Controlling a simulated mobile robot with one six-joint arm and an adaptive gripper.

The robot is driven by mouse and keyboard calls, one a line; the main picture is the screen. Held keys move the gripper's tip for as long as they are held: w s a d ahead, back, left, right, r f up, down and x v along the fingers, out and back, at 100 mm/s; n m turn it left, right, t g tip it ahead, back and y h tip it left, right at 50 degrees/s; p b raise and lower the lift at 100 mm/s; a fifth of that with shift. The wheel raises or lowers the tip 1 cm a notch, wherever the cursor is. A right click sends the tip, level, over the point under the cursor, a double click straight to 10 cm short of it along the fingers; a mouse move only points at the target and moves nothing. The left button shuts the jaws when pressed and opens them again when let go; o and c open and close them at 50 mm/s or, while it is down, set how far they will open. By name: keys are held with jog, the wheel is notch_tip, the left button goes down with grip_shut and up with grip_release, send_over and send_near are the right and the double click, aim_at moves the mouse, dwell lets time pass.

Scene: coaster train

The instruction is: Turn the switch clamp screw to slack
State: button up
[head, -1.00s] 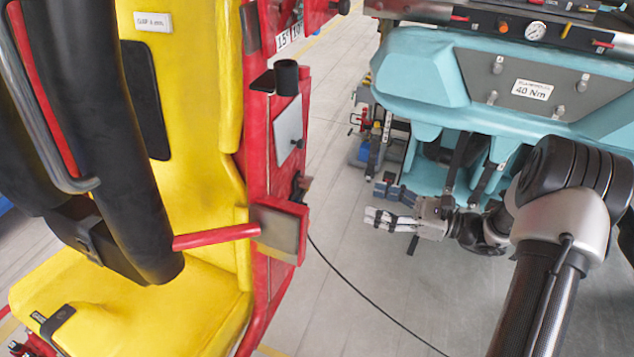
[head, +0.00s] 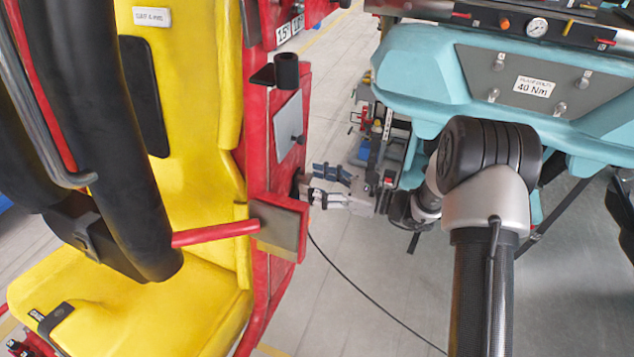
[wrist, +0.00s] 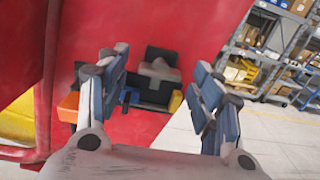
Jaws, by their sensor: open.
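In the wrist view a grey wing-shaped piece (wrist: 159,70), which looks like the switch clamp screw, sits on a dark switch body (wrist: 152,95) on the red side panel (wrist: 150,25). My gripper (wrist: 160,66) is open, with one blue-padded finger on each side of the grey piece in the picture. I cannot tell how far the fingertips are from it; no contact shows. In the head view my gripper (head: 312,184) is at the side of the red seat frame (head: 262,120). There the gripper and frame hide most of the switch.
An orange block (wrist: 68,106) shows left of the switch in the wrist view. A black cable (head: 365,285) hangs from the frame to the floor. A red-edged plate (head: 280,228) juts out below my gripper. A teal machine (head: 425,75) stands right; grey floor lies between.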

jog(key=shift+c, duration=0.6)
grip_shut()
